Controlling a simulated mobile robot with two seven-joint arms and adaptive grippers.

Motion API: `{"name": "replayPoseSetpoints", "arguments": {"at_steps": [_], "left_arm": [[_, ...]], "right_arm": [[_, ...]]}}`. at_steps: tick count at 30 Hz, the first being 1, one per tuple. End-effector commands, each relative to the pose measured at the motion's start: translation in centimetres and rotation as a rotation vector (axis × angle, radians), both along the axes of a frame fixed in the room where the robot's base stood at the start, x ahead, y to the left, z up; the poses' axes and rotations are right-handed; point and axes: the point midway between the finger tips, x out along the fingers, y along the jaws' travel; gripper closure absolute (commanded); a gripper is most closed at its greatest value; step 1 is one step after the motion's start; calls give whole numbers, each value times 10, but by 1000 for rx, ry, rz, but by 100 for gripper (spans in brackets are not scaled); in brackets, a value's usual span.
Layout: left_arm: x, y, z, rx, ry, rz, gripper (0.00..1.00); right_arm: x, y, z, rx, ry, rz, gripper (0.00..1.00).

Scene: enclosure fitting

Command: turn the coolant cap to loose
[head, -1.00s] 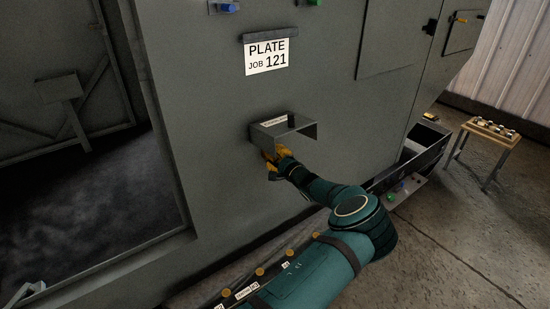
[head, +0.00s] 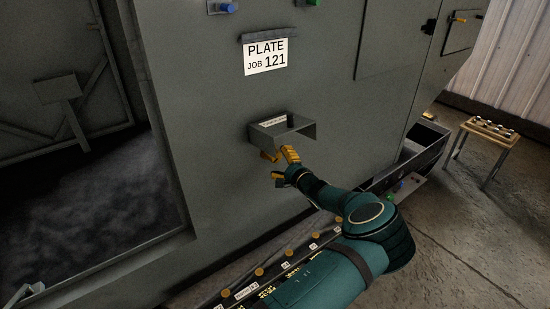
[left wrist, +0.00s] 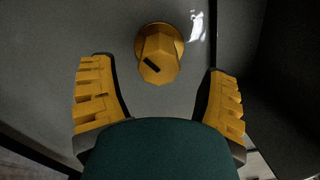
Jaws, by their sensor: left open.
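The coolant cap (left wrist: 160,60) is a yellow faceted knob on a round yellow base, set on a grey panel in the left wrist view. A short black mark on its face slants toward the upper left. My left gripper (head: 280,156) is open, its yellow fingers just below the grey hood in the head view. In the left wrist view the fingers stand apart left and right of the cap and lower in the picture, not touching it. The cap cannot be made out in the head view. My right gripper is not in view.
The grey hood (head: 303,131) juts out from the machine wall above my gripper. A rail with several yellow knobs (head: 259,271) runs along the machine's foot. A dark open trough (head: 432,150) and a small wooden table (head: 500,137) stand right. The floor between is clear.

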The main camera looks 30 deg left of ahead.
Motion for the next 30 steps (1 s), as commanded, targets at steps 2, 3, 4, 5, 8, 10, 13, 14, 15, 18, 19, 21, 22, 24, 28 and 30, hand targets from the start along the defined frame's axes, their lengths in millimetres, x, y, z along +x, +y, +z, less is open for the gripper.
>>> {"name": "replayPoseSetpoints", "arguments": {"at_steps": [2,3,4,5,8,10,13,14,15,18,19,21,22,24,28,30], "left_arm": [[-6,-18,0,-1,1,-4,25],[-10,-25,0,0,0,-3,25],[-12,-31,0,-1,-1,-3,25],[-14,-37,1,-1,-1,-3,25],[-21,-52,1,0,-1,-2,25],[-24,-61,0,-1,-1,-2,25],[-28,-69,1,-1,-2,-1,25],[-29,-71,1,-1,-2,-1,25],[-30,-73,1,-1,-2,0,25],[-31,-74,0,0,-1,1,25],[-31,-75,0,0,-1,1,25],[-31,-75,0,0,-1,1,25],[-31,-75,0,0,-1,1,25],[-31,-74,0,0,-1,0,25],[-31,-75,0,0,-1,0,25],[-31,-74,0,0,-1,0,25]], "right_arm": [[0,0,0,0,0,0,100],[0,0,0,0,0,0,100],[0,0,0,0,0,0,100],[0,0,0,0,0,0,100],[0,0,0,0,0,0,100],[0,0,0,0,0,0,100],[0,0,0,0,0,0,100],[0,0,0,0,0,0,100],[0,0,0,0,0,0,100],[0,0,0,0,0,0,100],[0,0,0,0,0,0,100],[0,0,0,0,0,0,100],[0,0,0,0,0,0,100],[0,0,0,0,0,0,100],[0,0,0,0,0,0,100],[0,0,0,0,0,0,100]]}}
